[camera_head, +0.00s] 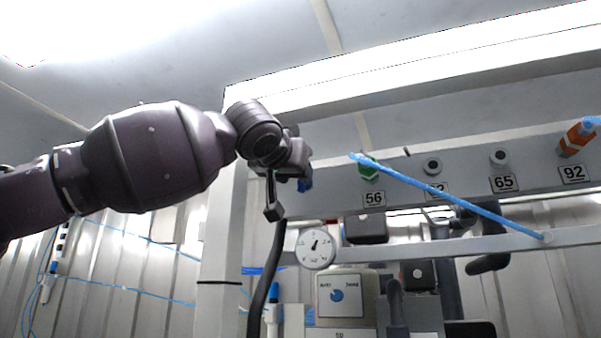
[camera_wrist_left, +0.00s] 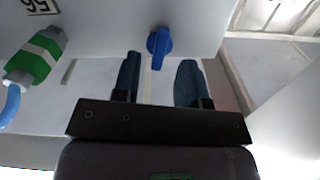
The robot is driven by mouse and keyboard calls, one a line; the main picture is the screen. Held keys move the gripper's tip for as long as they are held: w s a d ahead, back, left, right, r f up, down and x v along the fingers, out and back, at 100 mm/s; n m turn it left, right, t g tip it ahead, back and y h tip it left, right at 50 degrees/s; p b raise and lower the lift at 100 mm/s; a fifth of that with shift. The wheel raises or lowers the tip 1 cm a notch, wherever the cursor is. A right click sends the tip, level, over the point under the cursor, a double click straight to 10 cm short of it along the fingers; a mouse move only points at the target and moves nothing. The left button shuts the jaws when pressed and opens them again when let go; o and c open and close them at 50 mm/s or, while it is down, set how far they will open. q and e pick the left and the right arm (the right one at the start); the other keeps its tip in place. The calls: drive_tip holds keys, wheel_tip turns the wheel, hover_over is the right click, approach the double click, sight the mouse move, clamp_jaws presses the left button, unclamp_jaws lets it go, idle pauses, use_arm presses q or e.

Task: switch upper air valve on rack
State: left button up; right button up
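The blue air valve handle (camera_wrist_left: 159,45) sits on the pale rack panel in the left wrist view. In the head view a small blue part (camera_head: 305,185), likely this handle, shows just beside my left gripper (camera_head: 288,188), at the left end of the rack's upper beam. In the wrist view my left gripper (camera_wrist_left: 157,75) is open, with its two dark fingers apart. The handle lies between and just beyond the fingertips, nearer the left finger in the picture. I see no contact with it. My right gripper is not in view.
A green fitting (camera_head: 368,168) with a blue tube (camera_head: 450,196) is right of the valve, above label 56 (camera_head: 373,199). An orange fitting (camera_head: 576,139) is farther right. A round gauge (camera_head: 316,248) and black hose (camera_head: 272,280) hang below. The rack's left post (camera_head: 222,250) stands close.

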use_arm(q)
drive_tip(key=p+x, duration=0.1)
drive_tip(key=x, duration=0.2)
drive_tip(key=shift+w, duration=0.15)
drive_tip(key=shift+c, duration=0.3)
clamp_jaws()
